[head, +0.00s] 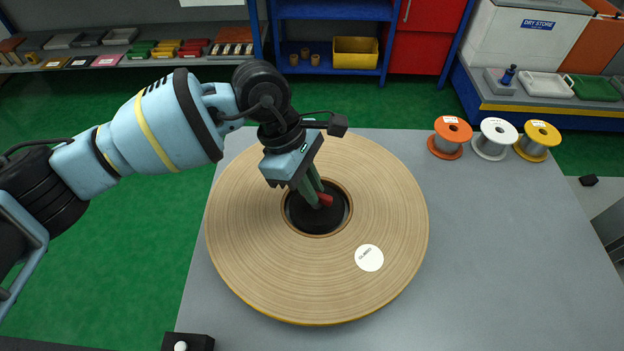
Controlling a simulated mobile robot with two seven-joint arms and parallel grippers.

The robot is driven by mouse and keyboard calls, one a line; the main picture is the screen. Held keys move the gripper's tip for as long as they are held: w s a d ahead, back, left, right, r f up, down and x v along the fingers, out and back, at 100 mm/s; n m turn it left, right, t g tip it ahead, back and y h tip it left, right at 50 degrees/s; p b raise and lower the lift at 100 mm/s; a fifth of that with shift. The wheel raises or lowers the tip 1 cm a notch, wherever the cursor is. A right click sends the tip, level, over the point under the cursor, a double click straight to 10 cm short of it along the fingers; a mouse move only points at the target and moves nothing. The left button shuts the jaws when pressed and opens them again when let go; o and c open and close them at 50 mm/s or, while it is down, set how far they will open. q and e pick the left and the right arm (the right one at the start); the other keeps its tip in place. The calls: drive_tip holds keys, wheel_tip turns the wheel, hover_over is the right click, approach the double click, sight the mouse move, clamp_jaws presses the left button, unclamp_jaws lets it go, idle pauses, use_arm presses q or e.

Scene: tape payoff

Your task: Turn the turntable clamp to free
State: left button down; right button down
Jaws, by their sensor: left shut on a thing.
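The turntable clamp is a red lever (325,200) on a black round hub (318,218) at the centre of a large tan tape roll (385,225). The roll lies flat on the grey table and carries a round white label (369,258). My left gripper (318,197) reaches down over the hub from the upper left and is shut on the red lever. Its fingers hide part of the lever and the far side of the hub. My right gripper does not show.
An orange spool (451,134), a white spool (493,137) and a yellow spool (538,139) stand at the table's back right. A black box with a white knob (187,342) is at the front left edge. The table (500,260) right of the roll is clear.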

use_arm(q)
drive_tip(key=shift+s+r+n+t+p, duration=0.15)
drive_tip(key=shift+n+t+p, duration=0.25)
drive_tip(key=shift+n, duration=0.6)
drive_tip(key=n+t+p, duration=0.1)
drive_tip(key=n+p, duration=0.1)
drive_tip(key=n, duration=0.1)
drive_tip(key=shift+s+n, duration=0.15)
drive_tip(key=shift+n, duration=0.15)
drive_tip(key=n+t+p, duration=0.1)
drive_tip(key=n+p, duration=0.1)
drive_tip(key=n, duration=0.1)
drive_tip(key=shift+s+r+n+t, duration=0.1)
drive_tip(key=shift+s+n+t, duration=0.05)
drive_tip(key=shift+n+t, duration=0.2)
drive_tip(key=shift+s+d+n+t+p, duration=0.1)
drive_tip(key=shift+n+t+p, duration=0.45)
drive_tip(key=shift+n+p, duration=0.6)
drive_tip(key=shift+n+y, duration=0.3)
drive_tip(key=shift+n, duration=0.2)
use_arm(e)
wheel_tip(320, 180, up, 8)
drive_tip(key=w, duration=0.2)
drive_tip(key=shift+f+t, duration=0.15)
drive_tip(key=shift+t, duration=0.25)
use_arm(q)
drive_tip(key=shift+f, duration=0.2)
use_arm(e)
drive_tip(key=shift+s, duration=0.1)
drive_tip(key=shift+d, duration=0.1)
